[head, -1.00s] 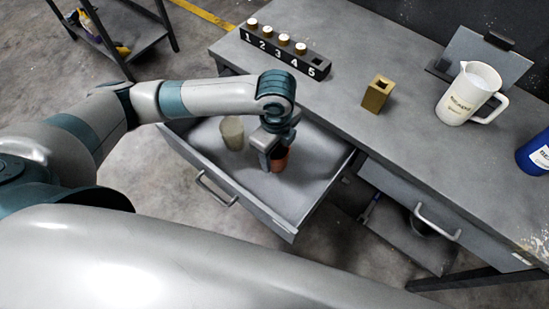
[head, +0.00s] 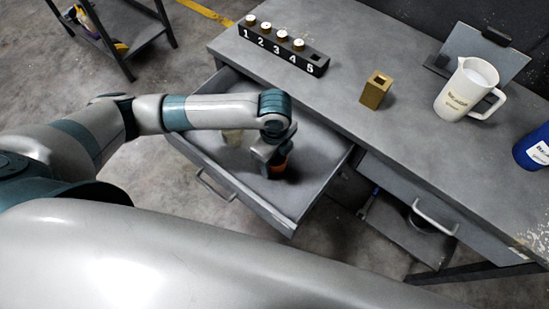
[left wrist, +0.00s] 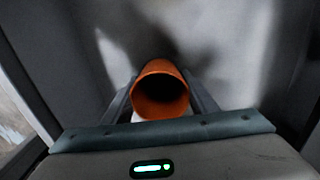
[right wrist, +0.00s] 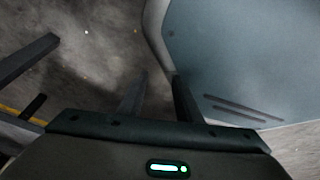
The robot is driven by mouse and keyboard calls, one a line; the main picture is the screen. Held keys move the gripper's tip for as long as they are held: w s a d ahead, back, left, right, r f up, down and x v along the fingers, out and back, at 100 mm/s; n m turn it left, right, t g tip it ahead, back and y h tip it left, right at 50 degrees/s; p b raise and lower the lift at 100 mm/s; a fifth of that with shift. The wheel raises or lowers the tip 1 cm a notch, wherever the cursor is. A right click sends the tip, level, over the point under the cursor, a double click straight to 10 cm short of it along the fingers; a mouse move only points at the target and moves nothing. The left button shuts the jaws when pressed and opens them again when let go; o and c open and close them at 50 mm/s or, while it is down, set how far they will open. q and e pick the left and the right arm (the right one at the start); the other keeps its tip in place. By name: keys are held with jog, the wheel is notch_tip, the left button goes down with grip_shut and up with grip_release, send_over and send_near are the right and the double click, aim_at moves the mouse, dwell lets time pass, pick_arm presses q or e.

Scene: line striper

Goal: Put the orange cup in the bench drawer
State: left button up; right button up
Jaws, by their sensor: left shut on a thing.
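The orange cup (head: 279,171) is low inside the open bench drawer (head: 268,213), in its right half. In the left wrist view the cup's open mouth (left wrist: 160,95) faces the camera, with a finger on each side. Whether the cup's base touches the drawer floor cannot be told. My right gripper (right wrist: 157,90) shows only in its own wrist view, with its fingers apart and nothing between them.
A pale cup (head: 232,136) stands in the drawer, partly hidden by my left arm. On the bench (head: 345,105) are a numbered rack (head: 283,50), a brass block (head: 376,90), a white jug (head: 466,90) and a blue container (head: 534,150). A second drawer (head: 410,200) is at the right.

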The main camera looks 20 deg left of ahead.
pick_arm(q)
jog(key=shift+f, duration=0.1)
jog(key=o, duration=1.1)
jog(key=shift+o, duration=0.2)
pick_arm(e)
jog(key=shift+s, duration=0.8)
jog(key=shift+w, duration=0.15)
pick_arm(q)
jog(key=shift+r, duration=0.65)
notch_tip(320, 180, up, 11)
jog(key=b, duration=0.1)
pick_arm(e)
jog(key=shift+t, duration=0.5)
jog(key=shift+w+a+r, duration=0.15)
jog(key=shift+w+a, duration=0.15)
jog(key=shift+w, duration=0.55)
jog(key=shift+w+a+r, duration=0.1)
jog(key=shift+w+a, duration=0.15)
jog(key=shift+w, duration=0.55)
jog(key=shift+w+a+r, duration=0.15)
jog(key=shift+w+a, duration=0.15)
jog(key=shift+w, duration=0.55)
